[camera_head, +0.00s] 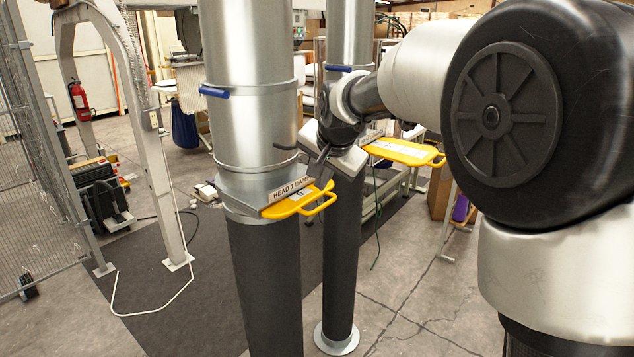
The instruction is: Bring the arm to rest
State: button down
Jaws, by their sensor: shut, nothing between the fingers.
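My arm reaches in from the right, and my gripper (321,157) is at the picture's middle, its fingers pointing down and left. It is shut and empty. It is close to a yellow damper plate (290,204) with a looped handle, set in the near silver pipe under a label starting "HEAD 1 DAM". I cannot tell whether the fingers touch the plate or label. A second yellow plate (404,152) shows behind my gripper, by the far pipe. My wrist hides part of the far pipe.
The near pipe (250,70) and the far pipe (343,250) stand close around my gripper. A white frame leg (145,130), wire fence (40,180) and black case (98,195) are on the left. A white cable (150,312) lies on the floor. Open concrete floor is at lower right.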

jog(key=s+d+r+n+h, duration=0.1)
jog(key=s+d+r+n, duration=0.1)
jog(key=s+d, duration=0.55)
jog(key=s+d+r+n, duration=0.15)
jog(key=s+d, duration=0.25)
jog(key=s, duration=0.7)
jog(key=s+d+f+n, duration=0.1)
jog(key=s+d+f, duration=0.1)
jog(key=s, duration=0.6)
jog(key=s+d+f+n+g+h, duration=0.1)
jog(key=s+f, duration=0.3)
jog(key=s, duration=0.4)
jog(key=shift+s+d+g, duration=0.15)
jog(key=shift+d+g, duration=0.15)
jog(key=shift+d, duration=0.6)
